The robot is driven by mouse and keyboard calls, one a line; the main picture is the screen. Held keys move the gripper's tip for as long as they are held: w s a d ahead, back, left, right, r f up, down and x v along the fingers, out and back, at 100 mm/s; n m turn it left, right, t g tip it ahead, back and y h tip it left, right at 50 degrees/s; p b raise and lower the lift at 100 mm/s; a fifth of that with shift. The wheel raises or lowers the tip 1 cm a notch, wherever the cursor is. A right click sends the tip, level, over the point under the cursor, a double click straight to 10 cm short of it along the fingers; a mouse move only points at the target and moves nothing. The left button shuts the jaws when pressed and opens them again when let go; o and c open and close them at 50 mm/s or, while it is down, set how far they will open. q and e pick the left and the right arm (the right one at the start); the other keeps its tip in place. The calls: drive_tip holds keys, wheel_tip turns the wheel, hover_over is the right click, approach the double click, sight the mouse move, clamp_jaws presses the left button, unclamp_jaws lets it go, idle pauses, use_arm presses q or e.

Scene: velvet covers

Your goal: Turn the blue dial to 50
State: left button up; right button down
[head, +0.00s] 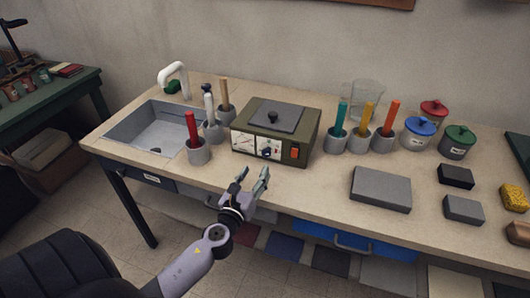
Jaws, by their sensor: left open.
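An olive-green box (305,135) with a grey plate on top stands on the bench. Its front has two white gauge faces (243,145), a small dark blue dial (267,153) and an orange switch (295,153). The dial is too small here for its setting to be read. My left gripper (253,176) is open and empty, in front of and just below the box's front, with its fingers pointing up toward the dial. It looks apart from the dial. My right gripper is not in view.
Several cups with coloured handles (193,130) stand on both sides of the box. A sink (150,130) lies to the left. A grey slab (380,188), lidded jars (419,131) and dark blocks (456,176) lie to the right.

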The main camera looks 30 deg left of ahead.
sight(265, 154)
use_arm(q)
drive_tip(key=x, duration=0.9)
drive_tip(key=shift+c, duration=0.5)
clamp_jaws()
